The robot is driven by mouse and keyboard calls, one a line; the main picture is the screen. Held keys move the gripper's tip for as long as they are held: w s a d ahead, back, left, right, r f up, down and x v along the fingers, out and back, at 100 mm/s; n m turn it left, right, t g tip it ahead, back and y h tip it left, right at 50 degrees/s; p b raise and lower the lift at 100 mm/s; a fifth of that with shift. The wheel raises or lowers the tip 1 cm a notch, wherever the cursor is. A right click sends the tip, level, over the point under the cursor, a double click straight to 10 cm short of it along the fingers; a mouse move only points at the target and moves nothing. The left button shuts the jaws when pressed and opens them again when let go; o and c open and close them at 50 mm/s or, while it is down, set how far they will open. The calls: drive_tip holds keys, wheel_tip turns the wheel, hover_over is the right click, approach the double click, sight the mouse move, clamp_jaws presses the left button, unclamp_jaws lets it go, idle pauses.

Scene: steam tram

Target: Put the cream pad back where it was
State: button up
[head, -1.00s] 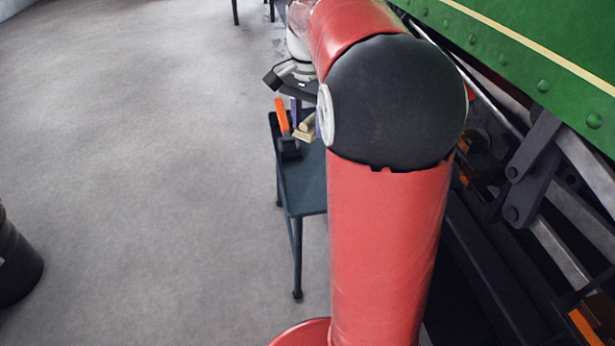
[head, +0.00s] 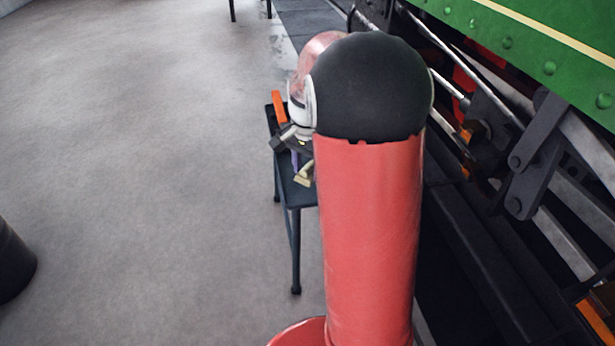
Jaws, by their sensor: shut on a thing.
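The cream pad (head: 303,180) is a small pale block below my gripper, over the near part of a small dark table (head: 293,197). My gripper (head: 299,168) is small in the head view, pointing down, and partly hidden behind my own red arm. It is shut on the cream pad. I cannot tell whether the pad touches the tabletop or hangs just above it.
A tool with an orange handle (head: 279,107) is at the table's far left corner, partly hidden by my wrist. A green riveted tram side (head: 565,45) with dark rods runs along the right. A dark round container (head: 12,262) stands at the left edge. The grey floor is clear.

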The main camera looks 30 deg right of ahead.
sight(308, 176)
wheel_tip(308, 176, down, 3)
drive_tip(key=o, duration=0.9)
drive_tip(key=shift+r, duration=0.1)
